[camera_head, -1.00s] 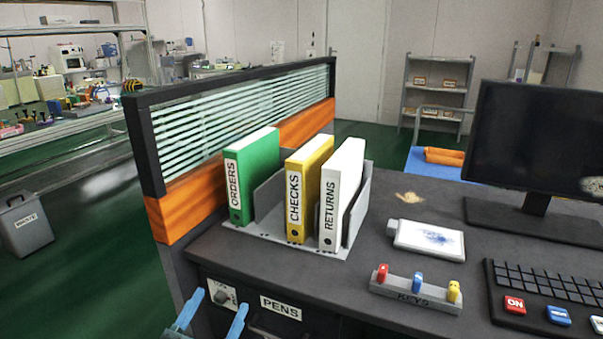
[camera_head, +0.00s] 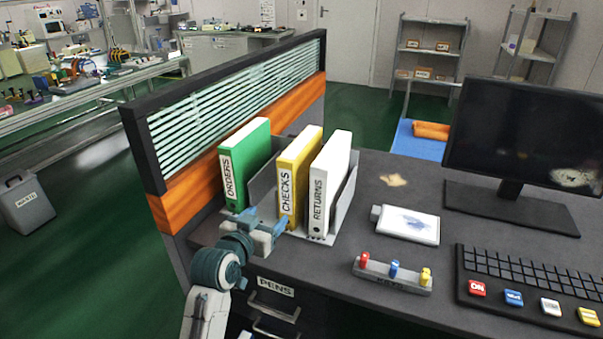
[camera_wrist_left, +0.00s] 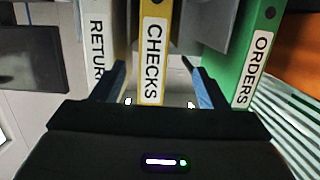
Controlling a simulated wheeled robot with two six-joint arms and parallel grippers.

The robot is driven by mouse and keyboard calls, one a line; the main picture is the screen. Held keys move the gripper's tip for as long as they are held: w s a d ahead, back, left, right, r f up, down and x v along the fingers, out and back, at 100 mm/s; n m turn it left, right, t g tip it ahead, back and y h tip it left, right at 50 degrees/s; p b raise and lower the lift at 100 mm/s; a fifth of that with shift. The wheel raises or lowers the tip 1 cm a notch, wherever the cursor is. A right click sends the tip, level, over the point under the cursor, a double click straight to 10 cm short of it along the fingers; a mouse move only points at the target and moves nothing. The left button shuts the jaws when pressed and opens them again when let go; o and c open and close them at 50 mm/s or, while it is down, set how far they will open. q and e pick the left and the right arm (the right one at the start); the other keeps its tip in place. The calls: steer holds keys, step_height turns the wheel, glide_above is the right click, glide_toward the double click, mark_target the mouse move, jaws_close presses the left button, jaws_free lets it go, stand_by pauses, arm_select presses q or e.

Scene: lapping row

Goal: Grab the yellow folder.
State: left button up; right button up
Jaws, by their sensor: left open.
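The yellow folder (camera_head: 300,178), labelled CHECKS, stands upright in a grey rack on the desk, between the green ORDERS folder (camera_head: 245,165) and the white RETURNS folder (camera_head: 330,185). My left gripper (camera_head: 268,220) is open, in front of the lower part of the folders. In the left wrist view the yellow folder (camera_wrist_left: 154,50) shows between the two blue fingers (camera_wrist_left: 158,85), with one finger toward the white folder and the other toward the green one. I cannot tell whether the fingers touch anything. My right gripper is not in view.
The grey rack (camera_head: 345,208) has upright dividers beside the folders. A striped partition (camera_head: 240,105) stands behind and to the left.

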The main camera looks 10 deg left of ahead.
mark_target(283, 173)
arm_select(q)
steer(key=w+r, duration=0.1)
steer(key=r, duration=0.1)
steer(key=w+r+t, duration=0.1)
steer(key=w+r, duration=0.1)
steer(key=w+d+r+t, duration=0.1)
steer(key=r, duration=0.1)
steer(key=shift+w+d+r+h, duration=0.1)
steer(key=shift+w+r+h, duration=0.1)
steer(key=shift+r+h, duration=0.15)
steer(key=w, duration=0.2)
steer(key=w+d, duration=0.1)
steer(key=w, duration=0.1)
steer(key=shift+w+r, duration=0.1)
steer(key=shift+w, duration=0.2)
steer(key=shift+w+d+f+p, duration=0.15)
steer(key=shift+w+d, duration=0.1)
steer(key=shift+w, duration=0.7)
steer(key=shift+w+d+f+p, duration=0.15)
steer(key=shift+w+d, duration=0.15)
steer(key=shift+w, duration=0.65)
steer(key=shift+w+d+p, duration=0.15)
steer(key=shift+w+d, duration=0.1)
steer(key=shift+w, duration=0.7)
steer(key=shift+r, duration=0.1)
jaws_close()
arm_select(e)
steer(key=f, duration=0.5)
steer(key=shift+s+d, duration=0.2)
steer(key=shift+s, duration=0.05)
